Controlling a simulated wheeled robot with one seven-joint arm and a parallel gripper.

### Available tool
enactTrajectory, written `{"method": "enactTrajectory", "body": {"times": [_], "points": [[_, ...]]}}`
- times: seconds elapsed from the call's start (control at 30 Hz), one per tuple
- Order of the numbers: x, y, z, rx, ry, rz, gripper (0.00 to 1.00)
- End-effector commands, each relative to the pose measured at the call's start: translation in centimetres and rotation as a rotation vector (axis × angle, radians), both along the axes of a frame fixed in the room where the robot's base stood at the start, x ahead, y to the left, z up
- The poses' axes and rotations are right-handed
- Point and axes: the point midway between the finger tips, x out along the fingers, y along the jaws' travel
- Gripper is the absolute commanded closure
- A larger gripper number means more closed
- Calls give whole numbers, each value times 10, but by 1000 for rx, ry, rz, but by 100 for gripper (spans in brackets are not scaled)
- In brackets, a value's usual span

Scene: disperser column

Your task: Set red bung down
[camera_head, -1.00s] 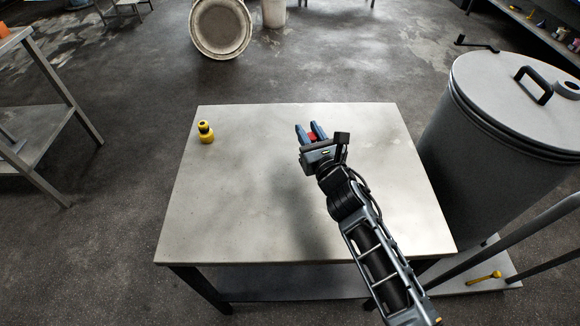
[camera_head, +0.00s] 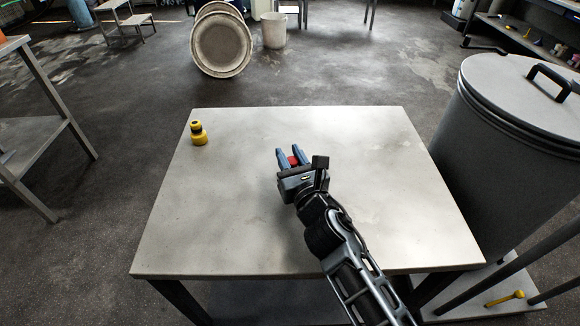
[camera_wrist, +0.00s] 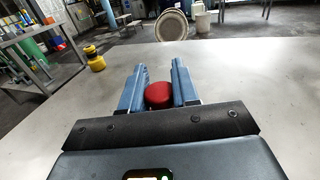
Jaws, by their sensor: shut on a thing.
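The red bung (camera_head: 293,160) is held between the two blue fingers of my gripper (camera_head: 287,157), over the middle of the grey table (camera_head: 390,215). In the wrist view the red bung (camera_wrist: 158,95) shows as a rounded red top between the fingers of my gripper (camera_wrist: 158,88), which are shut on it. Its lower part is hidden, and I cannot tell whether it touches the table top.
A yellow and black fitting (camera_head: 198,133) stands at the table's far left corner, also in the wrist view (camera_wrist: 94,59). A large grey lidded drum (camera_head: 510,150) stands close to the table's right edge. The table top around my gripper is clear.

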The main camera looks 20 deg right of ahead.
Motion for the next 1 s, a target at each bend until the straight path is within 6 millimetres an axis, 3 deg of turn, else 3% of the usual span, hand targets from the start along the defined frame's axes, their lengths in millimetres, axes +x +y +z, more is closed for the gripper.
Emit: {"method": "enactTrajectory", "body": {"times": [0.07,0.5,0.53,0.77,1.0], "points": [[0,0,-13,-1,-1,0,100],[0,0,-16,0,-1,0,100],[0,0,-15,1,-1,0,67],[0,0,-14,0,0,0,45],[0,0,-14,0,0,0,45]]}}
